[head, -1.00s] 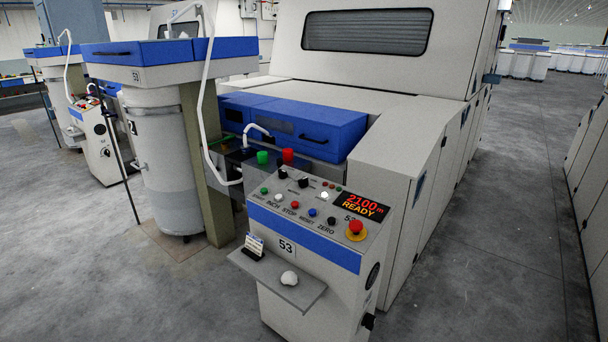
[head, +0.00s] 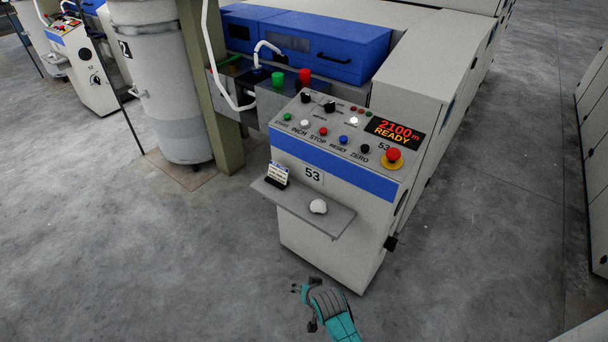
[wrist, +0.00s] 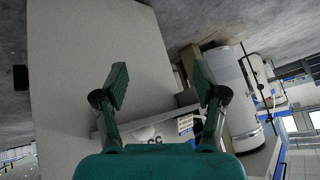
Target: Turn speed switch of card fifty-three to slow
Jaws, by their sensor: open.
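The console of card fifty-three (head: 330,190) has a sloped panel, a blue stripe and a "53" plate. Two black rotary knobs, a left one (head: 306,97) and a right one (head: 330,106), sit along the panel's top edge. Their labels are too small to read, so I cannot tell which is the speed switch. Another black knob (head: 391,243) sticks out low on the console's right side. My gripper (head: 303,306) is open and empty, low in front of the console. In the wrist view my gripper (wrist: 160,80) has its fingers spread before the pale console body (wrist: 95,50).
A red emergency button (head: 394,155) and a display (head: 394,132) reading "2100 m READY" are on the panel. A shelf (head: 335,222) with a small card holder (head: 277,175) and a white lump (head: 318,206) juts from the front. Floor before the console is clear.

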